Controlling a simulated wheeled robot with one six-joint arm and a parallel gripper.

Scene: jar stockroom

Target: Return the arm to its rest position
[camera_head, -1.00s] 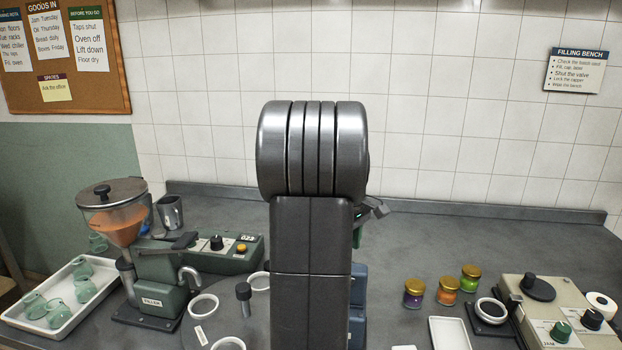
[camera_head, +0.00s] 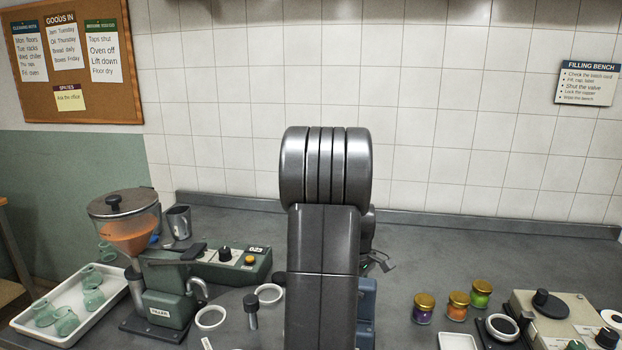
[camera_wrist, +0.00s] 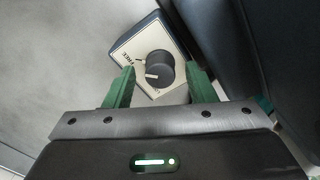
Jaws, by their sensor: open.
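My arm stands upright in the middle of the head view and hides part of the bench behind it. My gripper (camera_wrist: 160,69) shows two green fingers spread apart in the wrist view, with nothing held between them. Beyond the fingertips is a small box (camera_wrist: 133,47) with a pale face marked "FREE" and a dark round knob (camera_wrist: 159,70). The knob appears between the fingers; I cannot tell how far off it is. In the head view only a small part of the gripper (camera_head: 381,262) shows at the arm's right side.
A filler machine (camera_head: 166,290) and a white tray (camera_head: 118,293) of green glass jars stand left. A steel cup (camera_head: 180,222) is behind. Several lidded jars (camera_head: 457,307) and a beige machine (camera_head: 525,306) stand right. The rear bench right of my arm is clear.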

